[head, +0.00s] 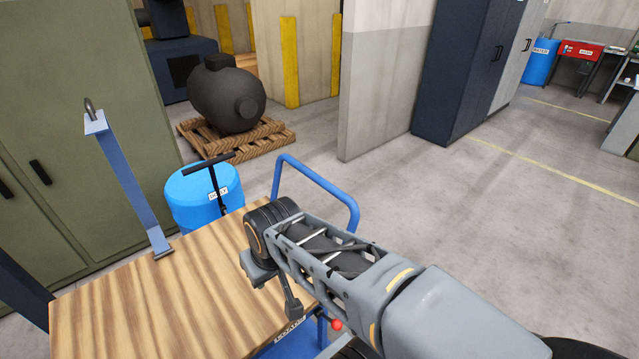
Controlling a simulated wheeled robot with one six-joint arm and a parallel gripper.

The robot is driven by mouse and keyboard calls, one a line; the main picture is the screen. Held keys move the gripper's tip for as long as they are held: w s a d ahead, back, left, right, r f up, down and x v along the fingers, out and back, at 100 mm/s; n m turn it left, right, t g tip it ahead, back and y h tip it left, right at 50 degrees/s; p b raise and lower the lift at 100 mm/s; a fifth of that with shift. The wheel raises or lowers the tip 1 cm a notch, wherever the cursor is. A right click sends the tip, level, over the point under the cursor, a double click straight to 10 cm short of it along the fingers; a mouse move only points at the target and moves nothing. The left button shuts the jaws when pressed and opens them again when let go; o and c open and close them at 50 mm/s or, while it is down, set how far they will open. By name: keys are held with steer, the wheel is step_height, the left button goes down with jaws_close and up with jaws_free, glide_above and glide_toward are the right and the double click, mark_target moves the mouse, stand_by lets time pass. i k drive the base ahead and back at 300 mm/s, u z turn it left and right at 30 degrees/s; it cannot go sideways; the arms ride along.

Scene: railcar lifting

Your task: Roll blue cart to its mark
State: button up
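A blue tubular handle (318,185), which looks like the blue cart's push handle, rises behind my arm, right of the wooden top. A flat blue surface (298,346) shows low at the bottom; I cannot tell whether it belongs to the same cart. My gripper (276,285) is at the end of my arm, over the right edge of the wooden top. I see no contact with the handle. My arm hides much of what is below, and the finger gap is unclear. No floor mark for the cart is identifiable.
The wooden top (140,305) fills the lower left, with a blue post (130,185) on it. Behind are a blue drum (190,205) and a dark tank (227,100) on a pallet (255,140). A green cabinet (80,100) stands left. Open floor (470,220) lies right.

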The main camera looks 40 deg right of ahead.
mark_target(197, 301)
steer(key=k, duration=0.35)
steer(key=u, duration=2.3)
steer(key=k, duration=1.45)
steer(key=z, duration=1.8)
steer(key=i, duration=1)
steer(key=z, duration=0.05)
